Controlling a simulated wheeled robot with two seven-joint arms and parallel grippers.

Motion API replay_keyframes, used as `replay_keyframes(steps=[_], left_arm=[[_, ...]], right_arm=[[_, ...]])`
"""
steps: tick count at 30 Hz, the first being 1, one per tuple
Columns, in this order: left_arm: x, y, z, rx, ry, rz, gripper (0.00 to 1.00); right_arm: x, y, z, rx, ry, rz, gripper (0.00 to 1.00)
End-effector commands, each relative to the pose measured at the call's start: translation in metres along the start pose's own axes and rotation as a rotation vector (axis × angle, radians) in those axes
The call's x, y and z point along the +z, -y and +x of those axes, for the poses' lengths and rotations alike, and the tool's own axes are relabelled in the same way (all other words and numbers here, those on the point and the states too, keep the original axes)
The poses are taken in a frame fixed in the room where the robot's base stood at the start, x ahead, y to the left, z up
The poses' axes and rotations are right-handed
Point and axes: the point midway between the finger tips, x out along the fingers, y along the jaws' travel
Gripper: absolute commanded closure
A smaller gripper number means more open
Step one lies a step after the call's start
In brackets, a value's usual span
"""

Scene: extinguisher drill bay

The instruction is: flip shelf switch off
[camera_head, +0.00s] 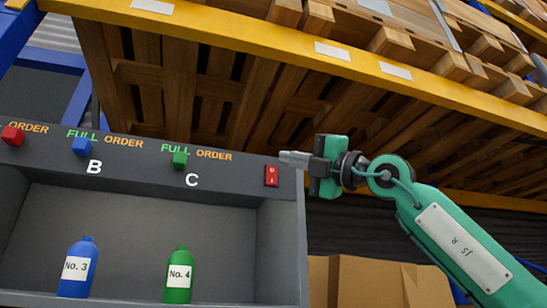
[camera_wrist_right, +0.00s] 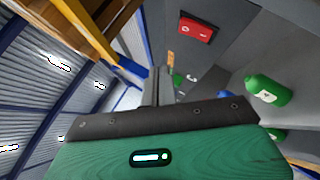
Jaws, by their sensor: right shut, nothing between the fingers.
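The shelf switch (camera_head: 272,176) is a small red rocker with white marks, at the right end of the shelf's grey front panel. It shows larger in the right wrist view (camera_wrist_right: 198,27), with its O and I marks; I cannot tell which side is pressed in. My right gripper (camera_head: 283,157) is shut and empty. In the head view its fingertips are just above and to the right of the switch; in the wrist view a gap shows between the fingers (camera_wrist_right: 156,88) and the switch. My left gripper is not in view.
The panel (camera_head: 230,174) also carries a red knob (camera_head: 12,135), a blue knob (camera_head: 82,146) and a green knob (camera_head: 180,159). Below stand a blue bottle (camera_head: 77,268) and a green bottle (camera_head: 179,276). A yellow rack beam (camera_head: 290,44) with pallets is overhead. Cardboard boxes (camera_head: 380,283) are at lower right.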

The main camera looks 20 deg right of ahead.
Motion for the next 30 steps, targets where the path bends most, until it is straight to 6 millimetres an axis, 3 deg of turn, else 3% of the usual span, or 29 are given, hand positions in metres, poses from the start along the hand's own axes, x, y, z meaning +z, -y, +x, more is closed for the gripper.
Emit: replay_keyframes(steps=[1, 5, 14, 30], left_arm=[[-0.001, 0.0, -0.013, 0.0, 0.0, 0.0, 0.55], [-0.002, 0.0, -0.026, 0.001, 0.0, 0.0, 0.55], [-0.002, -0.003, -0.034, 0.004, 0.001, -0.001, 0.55], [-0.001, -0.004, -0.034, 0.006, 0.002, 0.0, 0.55]], right_arm=[[0.006, -0.002, 0.007, -0.001, -0.001, 0.0, 1.0], [0.011, 0.005, 0.015, 0.0, -0.001, 0.0, 1.0], [0.021, 0.02, 0.03, 0.0, 0.0, -0.002, 1.0], [0.022, 0.022, 0.031, 0.001, -0.001, -0.002, 1.0]])
